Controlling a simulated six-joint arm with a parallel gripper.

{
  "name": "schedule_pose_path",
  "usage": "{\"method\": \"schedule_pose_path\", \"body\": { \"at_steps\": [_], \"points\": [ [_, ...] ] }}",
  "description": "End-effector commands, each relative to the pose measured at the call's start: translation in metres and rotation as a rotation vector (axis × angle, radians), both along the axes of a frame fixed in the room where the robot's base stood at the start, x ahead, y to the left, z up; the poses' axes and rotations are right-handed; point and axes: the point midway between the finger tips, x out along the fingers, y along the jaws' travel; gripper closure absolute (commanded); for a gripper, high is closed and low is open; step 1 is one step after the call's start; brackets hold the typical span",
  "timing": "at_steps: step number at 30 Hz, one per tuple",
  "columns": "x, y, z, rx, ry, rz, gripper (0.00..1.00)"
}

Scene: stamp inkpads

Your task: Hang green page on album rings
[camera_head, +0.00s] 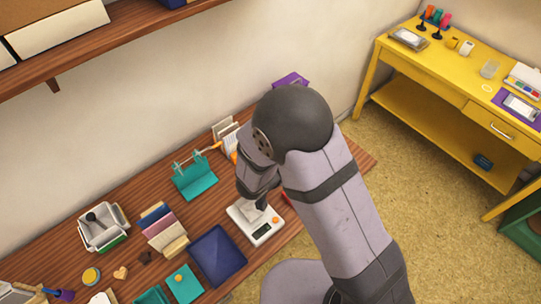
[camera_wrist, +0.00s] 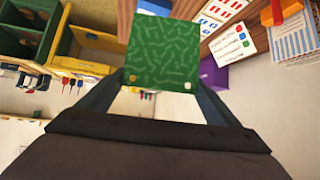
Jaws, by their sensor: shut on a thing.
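My gripper (camera_wrist: 160,82) is shut on the green page (camera_wrist: 163,48), a square sheet with a pale wavy pattern. The page stands out beyond the fingers in the wrist view, with two small light spots near its lower edge. In the head view my gripper is mostly hidden by my arm, above or near the white scale, and I cannot make out the page there. The teal album (camera_head: 196,183) stands on the brown table, with its rings (camera_head: 190,158) along its upper edge. The album rings cannot be made out in the wrist view.
The white scale (camera_head: 244,225) stands right of a dark blue tray (camera_head: 217,262). A row of coloured pads (camera_head: 163,227) and a grey caddy (camera_head: 98,237) lie left of the album. Printed cards (camera_head: 226,128) stand behind it. A shelf (camera_head: 115,35) overhangs at upper left.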

Motion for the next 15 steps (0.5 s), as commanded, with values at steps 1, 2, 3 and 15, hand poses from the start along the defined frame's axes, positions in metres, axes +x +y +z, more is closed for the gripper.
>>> {"method": "schedule_pose_path", "body": {
  "at_steps": [1, 2, 3, 15],
  "points": [
    [-0.002, -0.01, 0.002, -0.001, 0.0, -0.021, 0.46],
    [-0.003, -0.015, 0.003, -0.001, -0.001, -0.033, 0.46],
    [-0.004, -0.02, 0.004, -0.002, -0.003, -0.044, 0.46],
    [0.014, -0.003, -0.013, 0.007, -0.011, 0.106, 0.46]
  ]
}}
